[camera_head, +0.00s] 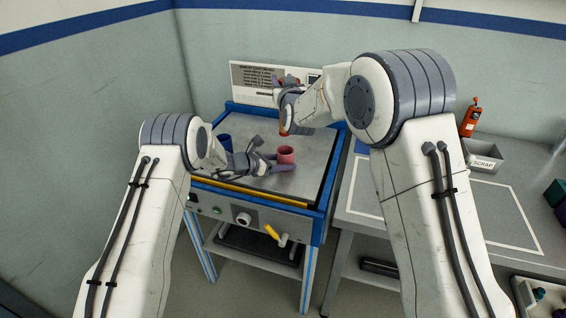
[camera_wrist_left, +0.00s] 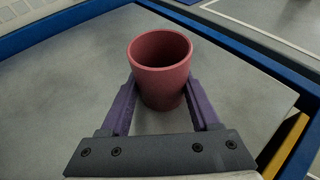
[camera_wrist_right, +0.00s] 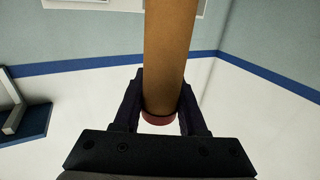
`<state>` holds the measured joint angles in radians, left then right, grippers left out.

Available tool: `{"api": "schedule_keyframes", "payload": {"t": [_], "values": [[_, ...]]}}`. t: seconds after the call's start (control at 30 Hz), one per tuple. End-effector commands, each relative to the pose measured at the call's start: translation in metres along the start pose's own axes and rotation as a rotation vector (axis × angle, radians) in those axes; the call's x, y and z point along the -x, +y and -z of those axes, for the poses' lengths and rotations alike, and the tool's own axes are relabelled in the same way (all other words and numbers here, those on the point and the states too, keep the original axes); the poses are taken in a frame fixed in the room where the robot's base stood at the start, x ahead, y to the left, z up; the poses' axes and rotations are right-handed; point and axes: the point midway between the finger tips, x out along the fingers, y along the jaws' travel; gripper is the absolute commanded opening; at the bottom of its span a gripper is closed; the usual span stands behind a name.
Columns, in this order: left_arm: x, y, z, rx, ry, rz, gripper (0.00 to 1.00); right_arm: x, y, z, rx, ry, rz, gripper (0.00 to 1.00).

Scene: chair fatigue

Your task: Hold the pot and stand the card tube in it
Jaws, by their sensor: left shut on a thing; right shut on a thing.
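The reddish pot (camera_head: 286,153) stands upright on the grey top of the blue-framed bench. My left gripper (camera_head: 278,162) is shut on it, its purple fingers on either side of the pot in the left wrist view (camera_wrist_left: 160,75). The pot's mouth is open and looks empty there. My right gripper (camera_head: 288,84) is raised above the bench, shut on the brown card tube (camera_wrist_right: 168,50) near its red end. In the head view my right gripper hides most of the tube; an orange-brown piece of it (camera_head: 283,124) shows above the pot, apart from it.
A blue cup (camera_head: 225,141) stands at the bench's left, behind my left gripper. A notice board (camera_head: 252,78) is at the bench's back. A grey side table (camera_head: 430,205) on the right bears a scrap bin (camera_head: 484,158) and an orange device (camera_head: 470,118).

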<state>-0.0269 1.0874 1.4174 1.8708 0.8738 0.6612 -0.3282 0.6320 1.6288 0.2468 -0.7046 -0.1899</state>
Motion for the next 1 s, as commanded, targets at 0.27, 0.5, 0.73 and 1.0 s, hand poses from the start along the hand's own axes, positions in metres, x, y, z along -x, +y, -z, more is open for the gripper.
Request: {"api": "schedule_keyframes", "payload": {"t": [0.27,0.5,0.73,1.0], "values": [[0.000,-0.001,0.003,0.001,0.005,0.001,0.06,0.000,0.000,-0.021,0.000,-0.001,-0.001,0.00],[0.000,-0.001,0.003,0.002,0.006,0.002,0.06,0.000,0.000,-0.037,0.000,-0.001,0.000,0.00],[-0.001,-0.001,0.004,0.002,0.007,0.002,0.06,0.000,0.000,-0.053,0.000,-0.001,0.000,0.00],[-0.001,-0.001,0.004,0.002,0.007,0.002,0.06,0.000,0.000,-0.059,0.000,0.001,0.000,0.76]]}}
